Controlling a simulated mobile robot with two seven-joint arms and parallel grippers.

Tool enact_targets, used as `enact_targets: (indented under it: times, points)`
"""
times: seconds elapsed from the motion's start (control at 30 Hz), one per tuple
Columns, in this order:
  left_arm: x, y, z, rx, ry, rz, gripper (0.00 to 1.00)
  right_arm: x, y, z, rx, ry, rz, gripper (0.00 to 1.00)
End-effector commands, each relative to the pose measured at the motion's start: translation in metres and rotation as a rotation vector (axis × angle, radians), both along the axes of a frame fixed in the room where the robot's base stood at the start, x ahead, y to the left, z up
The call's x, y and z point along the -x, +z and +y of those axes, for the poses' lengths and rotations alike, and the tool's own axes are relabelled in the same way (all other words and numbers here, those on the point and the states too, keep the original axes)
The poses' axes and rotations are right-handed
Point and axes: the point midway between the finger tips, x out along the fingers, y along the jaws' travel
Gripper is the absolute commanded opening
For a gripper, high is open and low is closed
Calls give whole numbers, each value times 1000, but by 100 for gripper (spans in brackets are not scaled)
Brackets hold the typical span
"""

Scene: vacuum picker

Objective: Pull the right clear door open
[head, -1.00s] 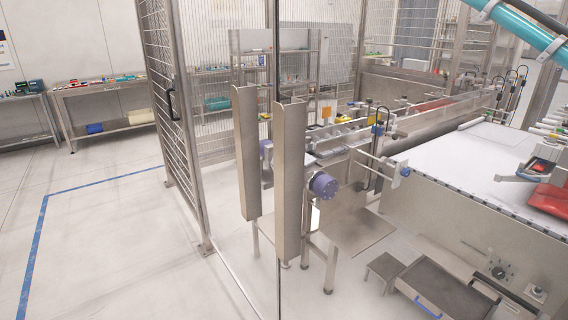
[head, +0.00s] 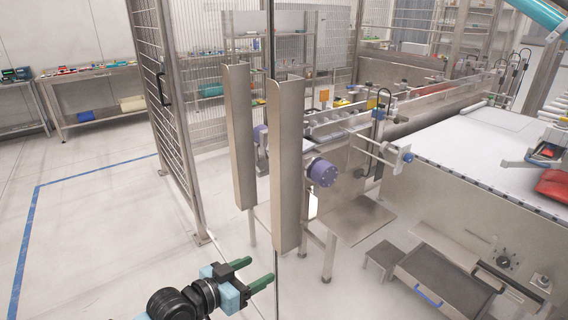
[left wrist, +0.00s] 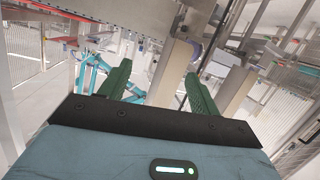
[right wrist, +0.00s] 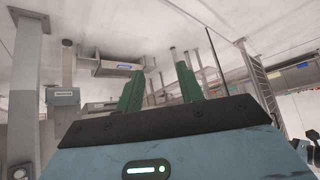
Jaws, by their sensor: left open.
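The right clear door is a see-through panel, and its edge shows as a thin dark vertical line. The right long steel handle (head: 286,165) stands upright beside this edge in the head view. A similar left handle (head: 238,135) stands just left of it. The door looks shut, the two handles side by side. My left gripper (head: 258,273) is open and empty, low in front of the handles and apart from them. In the left wrist view its green fingers (left wrist: 158,82) point toward two upright steel strips. My right gripper (right wrist: 160,85) shows only in its wrist view, fingers apart, nothing between them.
Behind the clear panels stand a conveyor with a white belt (head: 460,155), a purple motor (head: 322,172) and a low drawer (head: 440,278). A mesh fence door (head: 170,110) stands left. The floor (head: 100,225) at the left is clear.

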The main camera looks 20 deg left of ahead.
Motion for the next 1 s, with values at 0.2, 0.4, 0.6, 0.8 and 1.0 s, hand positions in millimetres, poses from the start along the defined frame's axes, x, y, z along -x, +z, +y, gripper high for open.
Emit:
enact_targets:
  times: [0.2,0.4,0.6,0.8,1.0]
  points:
    - [-57,112,10,20,-92,-150,63,5,-10,1,0,1,17,37]
    - [-74,187,16,30,-148,-235,63,5,-13,1,-3,1,17,37]
    - [-76,215,18,33,-171,-264,63,3,-13,3,-6,-2,16,37]
    - [-78,218,17,36,-171,-267,63,3,-12,4,-10,-6,14,37]
    - [-94,221,4,39,-171,-269,63,0,-8,4,-9,-6,9,37]
